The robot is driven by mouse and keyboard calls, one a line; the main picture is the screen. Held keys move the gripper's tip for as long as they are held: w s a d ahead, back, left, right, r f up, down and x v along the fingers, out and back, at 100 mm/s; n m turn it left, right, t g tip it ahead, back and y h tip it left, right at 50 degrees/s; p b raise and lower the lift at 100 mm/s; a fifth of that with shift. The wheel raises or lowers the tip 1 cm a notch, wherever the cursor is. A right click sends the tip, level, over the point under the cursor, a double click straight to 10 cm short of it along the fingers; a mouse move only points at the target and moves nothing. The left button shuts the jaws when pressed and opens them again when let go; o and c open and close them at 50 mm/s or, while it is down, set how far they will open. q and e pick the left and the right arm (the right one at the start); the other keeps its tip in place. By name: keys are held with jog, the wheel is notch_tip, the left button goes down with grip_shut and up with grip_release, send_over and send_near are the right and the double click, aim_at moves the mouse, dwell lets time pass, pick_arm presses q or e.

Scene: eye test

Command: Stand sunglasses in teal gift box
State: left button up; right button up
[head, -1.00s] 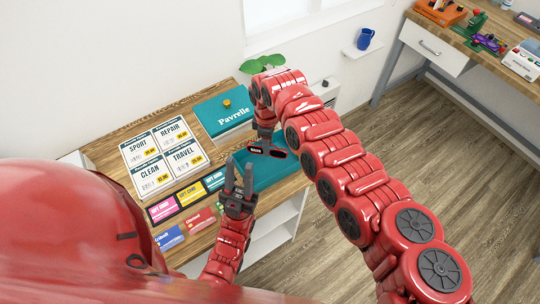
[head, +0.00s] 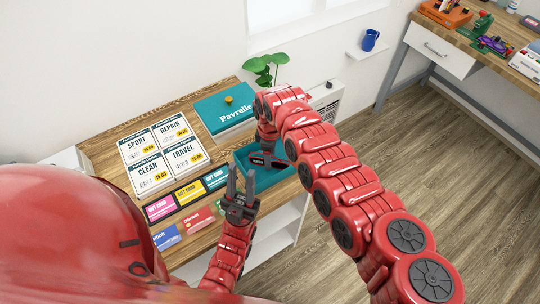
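The open teal gift box (head: 242,160) sits near the right end of the wooden counter. Dark sunglasses with red edging (head: 258,161) show at its opening, and seem to be partly inside the box. My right gripper (head: 267,148) reaches down from above over the box and appears shut on the sunglasses; its fingertips are hard to make out. My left gripper (head: 241,184) points up in front of the box, with its two fingers apart and nothing between them. It hides part of the box's near side.
A teal lid or closed box marked "Pavrelle" (head: 225,116) lies behind the gift box. Price signs (head: 162,157) and several coloured cards (head: 189,193) cover the counter's left. A plant (head: 265,67) stands behind my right arm. Open floor lies to the right.

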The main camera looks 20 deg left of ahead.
notch_tip(320, 180, up, 12)
jog(key=p, duration=0.6)
jog(key=shift+r+p, duration=0.15)
jog(key=shift+p, duration=0.15)
